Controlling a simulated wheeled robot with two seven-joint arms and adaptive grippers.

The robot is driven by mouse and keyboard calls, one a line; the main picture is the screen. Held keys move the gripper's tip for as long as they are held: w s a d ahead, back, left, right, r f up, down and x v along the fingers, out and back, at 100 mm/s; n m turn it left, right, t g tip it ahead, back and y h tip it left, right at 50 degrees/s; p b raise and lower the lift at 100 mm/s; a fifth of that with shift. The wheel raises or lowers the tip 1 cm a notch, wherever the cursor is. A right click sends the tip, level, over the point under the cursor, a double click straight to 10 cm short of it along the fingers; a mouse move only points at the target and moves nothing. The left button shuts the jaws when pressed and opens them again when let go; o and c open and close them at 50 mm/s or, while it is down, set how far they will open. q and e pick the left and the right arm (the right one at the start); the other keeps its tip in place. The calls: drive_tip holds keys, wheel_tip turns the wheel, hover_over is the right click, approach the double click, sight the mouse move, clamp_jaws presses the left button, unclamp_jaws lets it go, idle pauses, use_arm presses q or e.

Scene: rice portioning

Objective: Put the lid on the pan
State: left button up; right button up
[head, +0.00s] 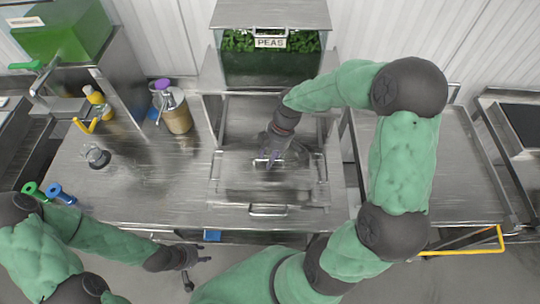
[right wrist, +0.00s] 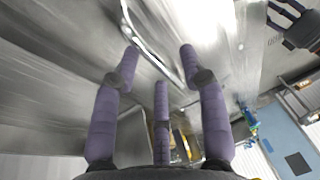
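A flat steel lid (head: 236,186) with a bar handle appears to lie over the steel pan area at the middle of the counter. Its bright rim makes the edge between lid and pan hard to tell. My right gripper (head: 270,160) reaches down from above at the lid's handle. In the right wrist view the curved metal handle (right wrist: 150,45) runs between the tips of the spread purple fingers (right wrist: 158,60), which do not look closed on it. My left gripper (head: 200,254) hangs empty in front of the counter's front edge, its fingers apart.
A bin labelled PEAS (head: 270,64) stands at the back. A pump bottle (head: 177,112), yellow bottle (head: 97,100) and green and blue utensils (head: 60,194) are on the left. The counter (head: 150,190) left of the middle is clear. A front bar handle (head: 268,210) sits near the edge.

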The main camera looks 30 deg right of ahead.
drive_tip(key=v, duration=1.2)
idle(0.3)
